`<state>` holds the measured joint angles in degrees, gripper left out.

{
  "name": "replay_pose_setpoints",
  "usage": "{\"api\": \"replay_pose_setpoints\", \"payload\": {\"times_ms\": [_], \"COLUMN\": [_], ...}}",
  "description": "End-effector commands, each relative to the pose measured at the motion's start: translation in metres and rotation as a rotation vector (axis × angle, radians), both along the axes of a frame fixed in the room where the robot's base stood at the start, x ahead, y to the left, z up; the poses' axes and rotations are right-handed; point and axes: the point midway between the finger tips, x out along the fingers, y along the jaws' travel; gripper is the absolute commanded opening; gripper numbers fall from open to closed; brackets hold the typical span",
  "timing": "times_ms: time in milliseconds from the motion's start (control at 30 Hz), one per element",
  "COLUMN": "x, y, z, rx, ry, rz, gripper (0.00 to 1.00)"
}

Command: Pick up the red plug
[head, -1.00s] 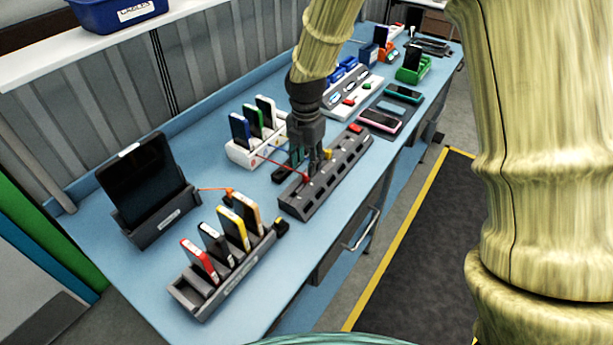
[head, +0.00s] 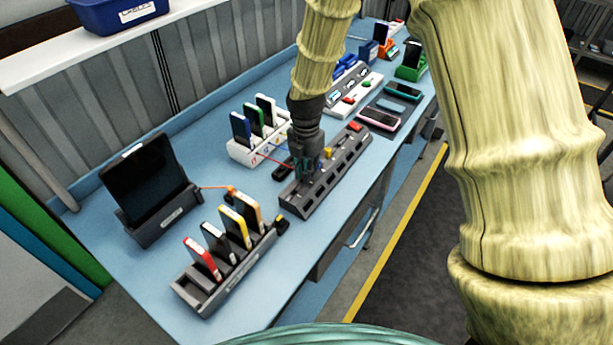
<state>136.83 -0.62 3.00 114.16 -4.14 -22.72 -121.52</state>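A grey power strip (head: 345,166) lies on the blue bench, with a red switch (head: 355,127) at its far end and a yellow plug (head: 329,153) partway along. A thin red cable (head: 273,160) runs from the white phone dock (head: 239,151) to the strip's near half. The red plug at its end is hidden behind my gripper. My gripper (head: 306,178) points down over the near half of the strip, at the end of the red cable. Its fingers are dark and small, and I cannot tell whether they hold anything.
A dark rack (head: 205,294) with several phones stands in front, and a tablet in a stand (head: 149,190) at left. A white control box (head: 357,97) and a tray of phones (head: 377,122) lie beyond the strip. Bare bench shows left of the strip.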

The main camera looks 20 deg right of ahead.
Motion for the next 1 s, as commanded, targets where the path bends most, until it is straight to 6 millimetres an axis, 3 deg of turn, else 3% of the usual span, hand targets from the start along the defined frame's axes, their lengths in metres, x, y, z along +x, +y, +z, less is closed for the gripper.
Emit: {"api": "replay_pose_setpoints", "payload": {"times_ms": [433, 767, 1000], "x": [0.000, 0.001, -0.040], "y": [0.000, 0.000, -0.002], "z": [0.004, 0.033, 0.037], "rx": [0.001, 0.000, 0.000], "ry": [-0.001, -0.002, 0.000], "rz": [0.000, -0.001, 0.001], "gripper": [0.00, 0.00, 0.00]}}
